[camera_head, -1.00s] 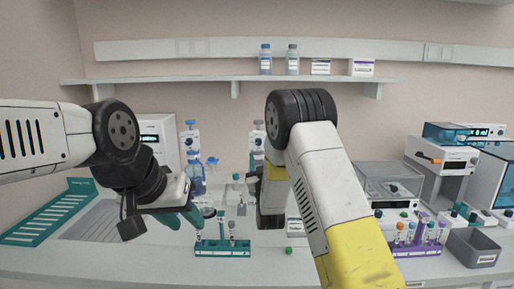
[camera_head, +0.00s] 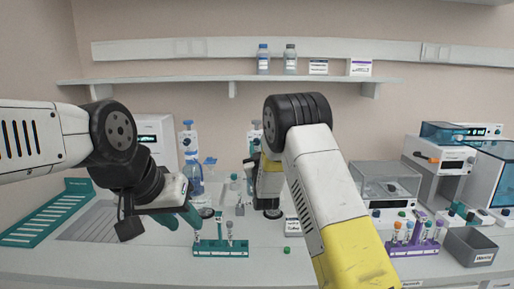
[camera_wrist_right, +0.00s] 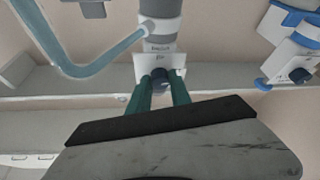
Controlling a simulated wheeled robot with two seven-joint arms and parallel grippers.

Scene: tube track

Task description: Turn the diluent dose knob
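In the right wrist view, the diluent knob (camera_wrist_right: 160,74) is a small dark blue knob below a white label plate on a grey dispenser. My right gripper (camera_wrist_right: 161,84) has its two teal fingers on either side of this knob. I cannot tell whether they press on it. In the head view, my right gripper's fingers are hidden behind its yellow-and-black wrist, in front of the middle dispenser (camera_head: 255,134). My left gripper (camera_head: 182,219) is empty, its teal fingers apart, left of the teal tube rack (camera_head: 221,247).
A second blue-and-white dispenser (camera_head: 188,145) stands left of the middle one; a neighbouring blue dispenser (camera_wrist_right: 297,45) shows at right in the wrist view. A purple rack (camera_head: 413,250) and grey bin (camera_head: 470,248) stand at right. A green cap (camera_head: 287,250) lies on the bench.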

